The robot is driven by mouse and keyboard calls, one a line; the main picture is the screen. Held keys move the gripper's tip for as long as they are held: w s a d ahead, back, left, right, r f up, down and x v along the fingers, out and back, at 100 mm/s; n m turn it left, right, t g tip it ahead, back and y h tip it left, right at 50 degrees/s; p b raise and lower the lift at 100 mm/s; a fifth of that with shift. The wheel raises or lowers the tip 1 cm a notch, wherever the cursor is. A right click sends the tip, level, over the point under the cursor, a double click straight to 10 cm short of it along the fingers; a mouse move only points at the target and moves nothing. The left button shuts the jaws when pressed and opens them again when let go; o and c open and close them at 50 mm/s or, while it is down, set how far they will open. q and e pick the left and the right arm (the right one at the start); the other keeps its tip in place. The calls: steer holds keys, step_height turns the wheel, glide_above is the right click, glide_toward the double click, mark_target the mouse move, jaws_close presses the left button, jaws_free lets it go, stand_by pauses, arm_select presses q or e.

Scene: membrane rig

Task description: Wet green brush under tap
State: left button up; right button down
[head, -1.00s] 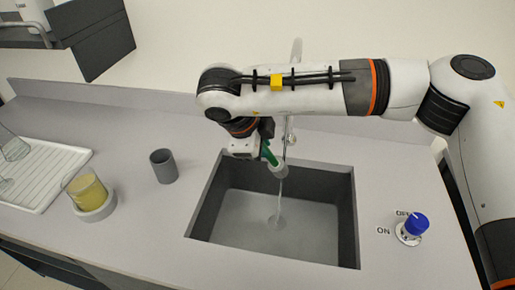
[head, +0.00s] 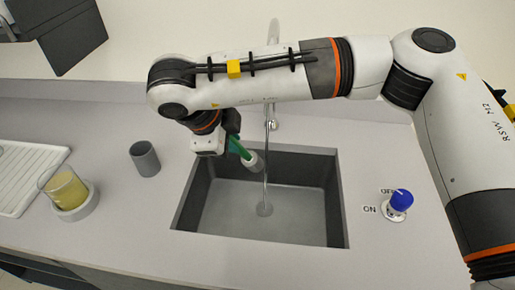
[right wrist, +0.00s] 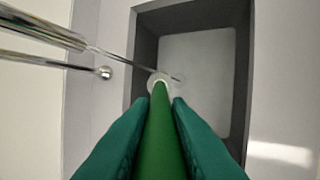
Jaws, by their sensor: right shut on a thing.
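My right gripper (head: 232,140) is shut on the green brush (head: 240,150) and holds it tilted above the sink, head down. In the right wrist view its green handle (right wrist: 164,135) lies between my two dark green fingers, with the pale round head (right wrist: 159,82) beyond the fingertips. The tap (head: 272,60) is partly hidden behind my right arm. A thin water stream (head: 266,178) runs from it into the sink (head: 225,200). The brush head is just left of the stream in the head view; I cannot tell whether they touch. My left gripper is out of view.
A blue tap knob (head: 401,200) with ON and OFF marks stands right of the sink. To the left are a grey cup (head: 145,158), a glass of yellow liquid (head: 66,190) on a round base, and a white drying rack (head: 30,175). The counter before the sink is clear.

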steer(key=s+a+b, duration=0.1)
steer(key=s+a, duration=0.1)
steer(key=s, duration=0.1)
steer(key=shift+s+a, duration=0.1)
steer(key=shift+a, duration=0.25)
stand_by(1.2)
steer(key=s+a+r, duration=0.3)
steer(key=r, duration=0.1)
steer(key=shift+s+a, duration=0.15)
steer(key=shift+s, duration=0.25)
steer(key=shift+f, duration=0.1)
stand_by(0.4)
